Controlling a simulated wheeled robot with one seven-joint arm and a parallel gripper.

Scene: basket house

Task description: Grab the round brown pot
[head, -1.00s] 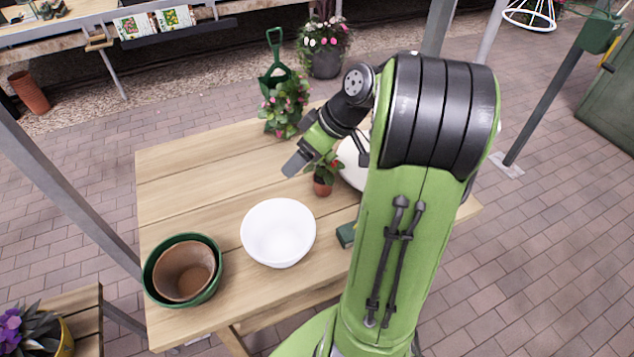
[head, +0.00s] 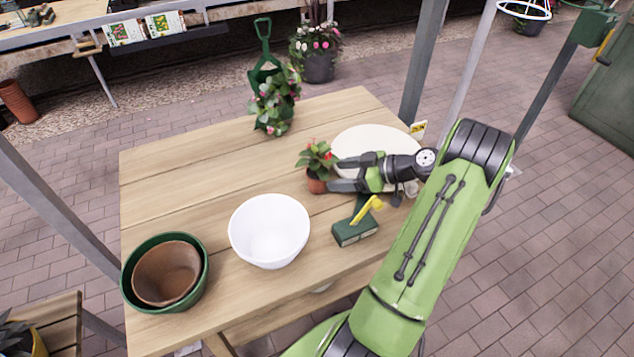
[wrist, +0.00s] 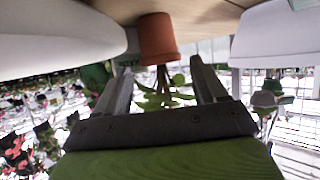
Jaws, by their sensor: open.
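A small round brown pot (head: 317,186) with a red-flowered plant stands on the wooden table, right of the white bowl. In the wrist view the brown pot (wrist: 158,38) shows upside down, just beyond the fingertips. My gripper (head: 334,173) is open and low at the pot's right side, its fingers pointing left. In the wrist view the open gripper (wrist: 155,80) has leaves between its fingers, with the pot past the tips. I cannot tell whether a finger touches it. A larger brown pot (head: 167,273) sits inside a green pot (head: 129,289) at the table's left front.
The white bowl (head: 269,231) stands between the pots. A green box with a yellow-handled tool (head: 355,233) is in front of my gripper. A round white object (head: 375,140) lies behind it. A flowering plant (head: 274,105) stands at the back edge. The table's left middle is clear.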

